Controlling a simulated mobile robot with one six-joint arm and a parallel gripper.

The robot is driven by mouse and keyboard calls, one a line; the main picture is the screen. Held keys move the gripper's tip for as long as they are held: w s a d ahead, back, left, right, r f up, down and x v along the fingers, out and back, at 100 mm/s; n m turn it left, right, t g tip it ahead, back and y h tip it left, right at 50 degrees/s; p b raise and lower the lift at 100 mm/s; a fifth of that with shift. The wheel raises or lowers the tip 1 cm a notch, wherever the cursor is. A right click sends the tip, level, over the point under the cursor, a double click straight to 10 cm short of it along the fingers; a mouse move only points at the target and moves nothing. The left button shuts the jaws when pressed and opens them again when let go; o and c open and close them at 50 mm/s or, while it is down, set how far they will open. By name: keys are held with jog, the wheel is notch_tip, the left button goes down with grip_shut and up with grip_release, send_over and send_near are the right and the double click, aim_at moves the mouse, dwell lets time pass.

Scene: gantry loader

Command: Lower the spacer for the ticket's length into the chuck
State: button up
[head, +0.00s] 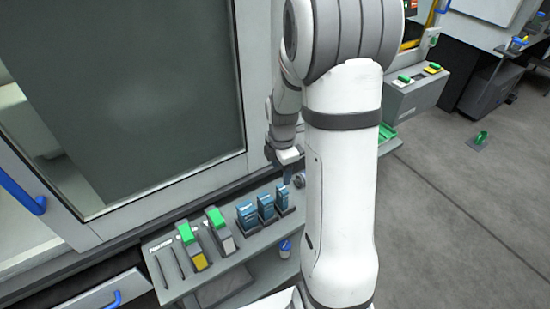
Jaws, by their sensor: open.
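My gripper (288,172) hangs over the back right part of the grey shelf, close to the blue blocks; it is open. Its fingertips are small and dark here, and I cannot tell whether they touch anything. Three upright blue blocks with pale labels stand in a row: a left one (247,215), a middle one (266,207) and a right one (283,197). They may be the spacers, but their labels are too small to read. A small round grey part (299,181) sits right of the gripper, partly hidden by my arm. I cannot make out the chuck or the ticket.
A large machine door (130,90) with a blue handle (22,196) stands behind. A button box (415,92) is at right; the floor (450,210) there is mostly clear.

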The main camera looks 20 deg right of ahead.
aim_at(283, 188)
jog(key=f, duration=0.1)
jog(key=n, duration=0.1)
jog(key=d+f, duration=0.1)
jog(key=shift+w+f+n, duration=0.3)
notch_tip(283, 188, down, 10)
jog(key=b, duration=0.7)
jog(key=shift+a+r, duration=0.1)
jog(key=shift+r, duration=0.05)
jog(key=c, duration=0.9)
jog(key=shift+r, duration=0.3)
jog(key=shift+r+p, duration=2.15)
jog(key=shift+r, duration=1.15)
